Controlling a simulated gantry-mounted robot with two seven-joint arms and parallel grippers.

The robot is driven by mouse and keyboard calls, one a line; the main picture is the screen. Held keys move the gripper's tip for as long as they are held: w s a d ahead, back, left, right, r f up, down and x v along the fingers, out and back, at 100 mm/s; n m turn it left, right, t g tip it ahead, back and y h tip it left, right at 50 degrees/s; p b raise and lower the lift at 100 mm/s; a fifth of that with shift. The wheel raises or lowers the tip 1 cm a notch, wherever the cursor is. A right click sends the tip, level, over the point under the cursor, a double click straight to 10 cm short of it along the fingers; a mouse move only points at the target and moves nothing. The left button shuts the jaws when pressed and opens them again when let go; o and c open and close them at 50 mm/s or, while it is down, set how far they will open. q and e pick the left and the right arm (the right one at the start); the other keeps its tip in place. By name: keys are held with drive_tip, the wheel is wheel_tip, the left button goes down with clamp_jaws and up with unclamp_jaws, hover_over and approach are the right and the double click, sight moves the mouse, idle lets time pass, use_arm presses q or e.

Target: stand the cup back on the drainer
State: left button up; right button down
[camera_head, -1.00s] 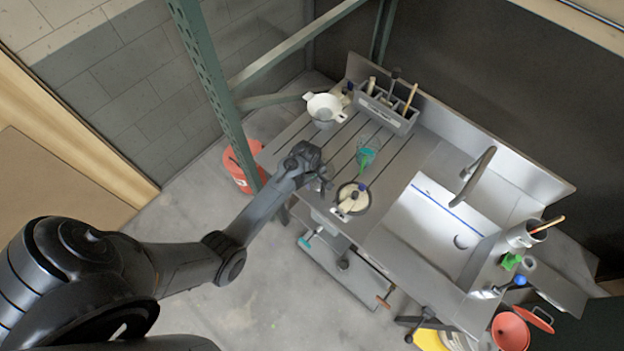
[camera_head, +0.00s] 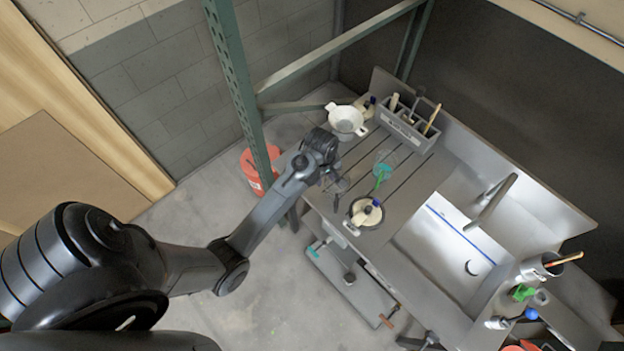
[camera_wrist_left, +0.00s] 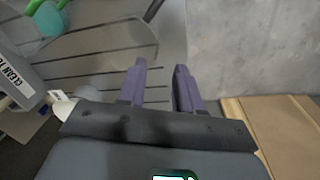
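The drainer (camera_head: 415,175) is the grooved grey metal board left of the sink; its dark slots also show in the left wrist view (camera_wrist_left: 82,72). A clear cup-like vessel with teal in it (camera_head: 383,169) stands on the drainer, a green piece beside it. In the left wrist view, a large see-through rounded shape (camera_wrist_left: 115,42) lies over the slots, just beyond and left of the fingers; it looks like a clear cup, its pose hard to tell. My left gripper (camera_head: 338,186) is at the drainer's left edge; in the wrist view its fingers (camera_wrist_left: 160,65) are apart with nothing between them.
A round tub with pale contents (camera_head: 365,212) stands near the gripper. A white strainer (camera_head: 346,121) and grey caddy (camera_head: 407,127) stand at the back. The sink (camera_head: 450,240) lies right.

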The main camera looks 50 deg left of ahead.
use_arm(q)
drive_tip(key=s+d+r+m+t, duration=0.1)
drive_tip(key=s+d+r+m, duration=0.2)
drive_tip(key=s+d+m, duration=0.3)
drive_tip(key=s+d+r+m+t, duration=0.1)
drive_tip(key=s+d+r+m, duration=0.3)
drive_tip(key=s+m, duration=0.6)
drive_tip(key=s+d, duration=0.2)
drive_tip(key=s, duration=0.2)
drive_tip(key=shift+s+r, duration=0.15)
drive_tip(key=shift+s, duration=0.15)
wheel_tip(320, 180, up, 6)
drive_tip(key=p, duration=0.6)
drive_tip(key=shift+r, duration=0.1)
